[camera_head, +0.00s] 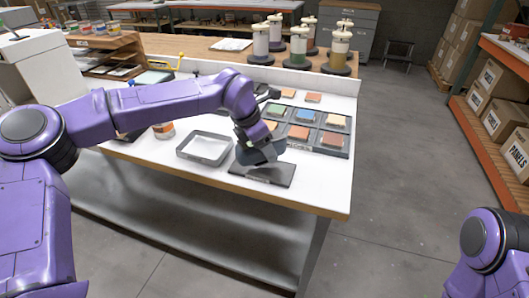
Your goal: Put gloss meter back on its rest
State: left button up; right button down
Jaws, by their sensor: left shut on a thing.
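My left gripper (257,150) reaches in from the left over the white-topped table, pointing down. It is shut on the gloss meter (268,154), a dark blue-grey block partly hidden by the gripper. The meter is over the back part of a flat dark plate (277,177), which looks like its rest, near the table's front edge. I cannot tell whether the meter touches the plate. Only a purple part of my right arm shows at the lower right; its gripper is out of view.
A grey tray (181,153) lies just left of the plate. A dark sectioned tray (331,151) with coloured panels lies behind and right. A small orange-labelled jar (164,130) stands further left. Pump canisters (297,48) stand on the wooden bench behind. Floor to the right is clear.

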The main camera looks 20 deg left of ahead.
aim_at(248, 143)
pick_arm(q)
jog(key=shift+w+f, duration=0.1)
jog(key=shift+f, duration=1.5)
jog(key=shift+f, duration=0.1)
jog(key=o, duration=1.4)
jog(key=shift+f, duration=0.1)
jog(key=b+v, duration=0.1)
jog(key=v, duration=1.1)
jog(key=shift+d+r, duration=0.15)
jog(key=shift+r, duration=0.1)
